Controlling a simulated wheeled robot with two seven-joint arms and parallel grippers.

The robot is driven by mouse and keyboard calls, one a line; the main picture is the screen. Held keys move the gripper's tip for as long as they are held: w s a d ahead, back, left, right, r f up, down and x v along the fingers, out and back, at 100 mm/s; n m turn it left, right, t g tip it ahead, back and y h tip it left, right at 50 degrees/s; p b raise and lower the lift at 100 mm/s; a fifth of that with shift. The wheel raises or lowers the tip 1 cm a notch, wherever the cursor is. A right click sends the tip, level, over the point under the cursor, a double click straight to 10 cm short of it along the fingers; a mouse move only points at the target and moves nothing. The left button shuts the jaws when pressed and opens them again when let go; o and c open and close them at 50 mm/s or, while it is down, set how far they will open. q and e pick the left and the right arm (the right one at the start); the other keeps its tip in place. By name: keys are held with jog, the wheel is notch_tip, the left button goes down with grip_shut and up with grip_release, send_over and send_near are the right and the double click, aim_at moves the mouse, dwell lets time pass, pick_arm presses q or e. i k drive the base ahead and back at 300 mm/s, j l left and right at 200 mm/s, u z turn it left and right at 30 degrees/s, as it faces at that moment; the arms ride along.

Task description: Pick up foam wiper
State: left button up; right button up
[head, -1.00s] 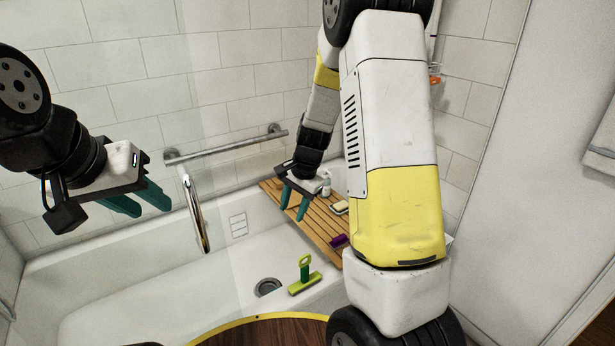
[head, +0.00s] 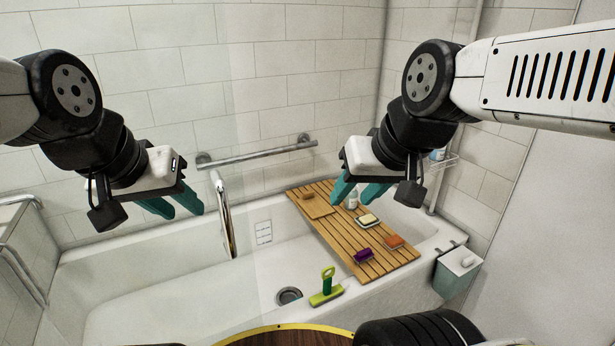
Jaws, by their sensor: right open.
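The foam wiper (head: 326,293), a green tool with an upright looped handle and a wide yellow-green head, rests on the near rim of the white bathtub, beside the drain. My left gripper (head: 186,212) is open and empty above the tub, to the upper left of the wiper and well apart from it. My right gripper (head: 350,205) is open and empty, above the wiper in the picture and apart from it. Its fingers show in front of the wooden bath tray (head: 340,238). The wiper is fully visible.
On the tray are a purple item (head: 363,256), an orange item (head: 394,241), a yellow sponge on a dish (head: 368,220) and a bottle (head: 352,200). A grey bin (head: 455,275) hangs at right. The faucet (head: 224,215) and grab bar (head: 262,155) stand behind. The tub's left is clear.

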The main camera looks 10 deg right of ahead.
aim_at(329, 293)
jog(key=k+l, duration=1.55)
jog(key=u, duration=0.25)
jog(key=i+l+u, duration=0.15)
jog(key=i+u, duration=0.25)
jog(key=i+l+u, duration=0.15)
jog(key=u, duration=0.2)
jog(key=i+l, duration=0.3)
jog(key=i+l+u, duration=0.15)
jog(key=i+l, duration=0.15)
jog(key=l, duration=0.15)
jog(key=i+l, duration=0.3)
jog(key=k, duration=0.1)
jog(key=j+u, duration=0.05)
